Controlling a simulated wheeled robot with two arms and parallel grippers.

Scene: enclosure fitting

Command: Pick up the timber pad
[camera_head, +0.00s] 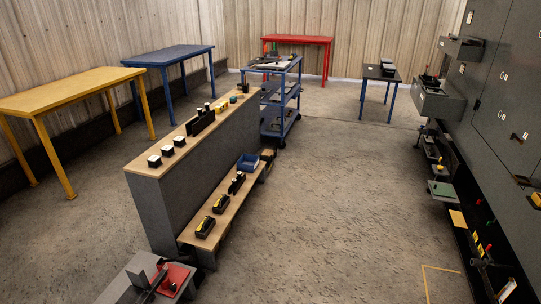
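A small flat tan piece (457,220), which looks like the timber pad, lies low at the right, near the foot of the tall grey enclosure (490,105). It is too small to tell its thickness or exactly what it rests on. Neither of my grippers can be made out in the head view, and nothing is seen touching the tan piece.
A long grey bench (190,193) with wooden tops stands left of centre, bearing several small black parts. A grey and red fixture (174,279) stands at the bottom. Yellow (70,88), blue (168,55) and red (297,39) tables line the walls. Open floor (350,190) lies between bench and enclosure.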

